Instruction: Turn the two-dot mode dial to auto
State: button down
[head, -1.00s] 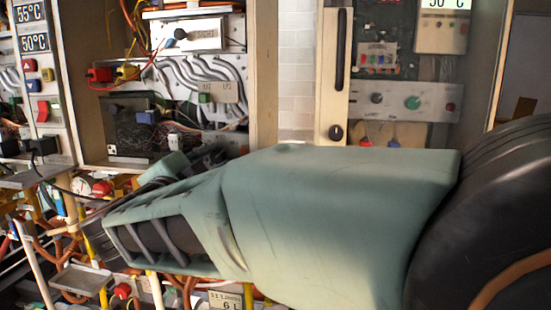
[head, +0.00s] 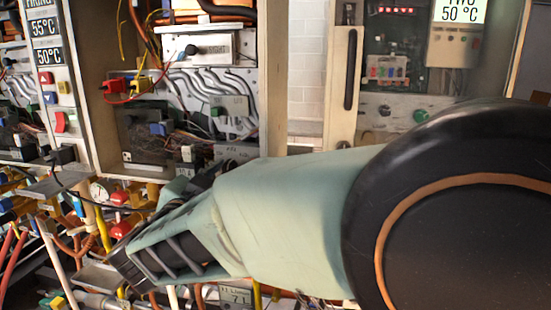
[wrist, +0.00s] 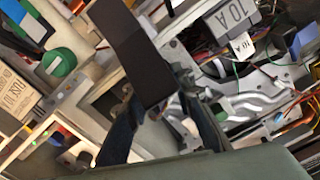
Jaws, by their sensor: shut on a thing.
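My gripper (wrist: 160,108) fills the lower middle of the wrist view, with a dark finger on each side. It is shut on a dark bar (wrist: 140,55), which runs up and left from between the fingers. In the head view my arm hides the fingertips. I see no two dots clearly on any dial. A dark knob (head: 191,49) sits on a white panel at the left heater. A green knob (head: 420,115) and a dark knob (head: 384,110) sit on the right heater. A green round knob (wrist: 58,62) shows at upper left in the wrist view.
A cream door (head: 342,110) with a long dark handle (head: 351,68) stands between the heaters. Grey hoses (head: 205,85) and wires crowd the left heater. Pipes and valves (head: 105,215) fill the lower left. A lit display (head: 460,12) reads 50 °C.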

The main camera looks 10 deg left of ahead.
jog(key=shift+r+n+p, duration=0.1)
jog(key=shift+n+p, duration=0.95)
jog(key=shift+n, duration=0.25)
jog(key=c, duration=1.9)
grip_release()
jog(key=shift+c, duration=0.2)
jog(key=s+a, duration=0.1)
jog(key=s, duration=1.1)
jog(key=shift+w, duration=0.1)
